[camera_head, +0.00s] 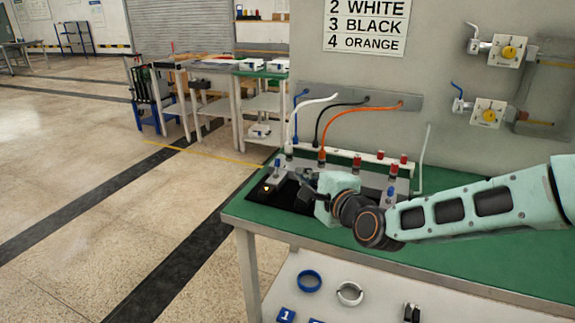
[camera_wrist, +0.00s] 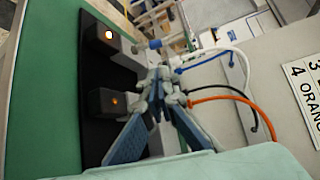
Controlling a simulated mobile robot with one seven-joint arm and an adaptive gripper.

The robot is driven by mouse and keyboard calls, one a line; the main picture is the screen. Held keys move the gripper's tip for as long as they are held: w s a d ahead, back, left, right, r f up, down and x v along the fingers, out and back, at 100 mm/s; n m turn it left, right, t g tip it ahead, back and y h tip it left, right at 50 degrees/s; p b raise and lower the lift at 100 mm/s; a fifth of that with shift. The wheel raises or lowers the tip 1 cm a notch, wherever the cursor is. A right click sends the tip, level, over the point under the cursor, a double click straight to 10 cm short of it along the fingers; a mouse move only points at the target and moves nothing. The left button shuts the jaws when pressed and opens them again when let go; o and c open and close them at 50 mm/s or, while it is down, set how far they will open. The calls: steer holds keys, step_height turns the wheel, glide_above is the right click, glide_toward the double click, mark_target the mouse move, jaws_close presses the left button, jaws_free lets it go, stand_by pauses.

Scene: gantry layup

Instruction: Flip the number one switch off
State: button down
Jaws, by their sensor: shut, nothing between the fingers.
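A black board (camera_head: 240,204) at the left end of the green bench carries a row of switch units. No number is readable on the units. My gripper (camera_head: 303,184) is shut and empty, just right of the leftmost unit. In the wrist view its fingertips (camera_wrist: 160,75) meet near the levers; contact is unclear.
White, black and orange cables (camera_head: 363,112) arch down from the wall panel behind the units. Red-capped posts (camera_head: 357,160) stand along the back. My arm crosses the bench from the right, hiding part of the row. Rings and number plates (camera_head: 286,315) lie on the lower shelf.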

mark_target(277, 167)
steer(key=shift+b+x, duration=1.85)
steer(key=shift+x, duration=3.05)
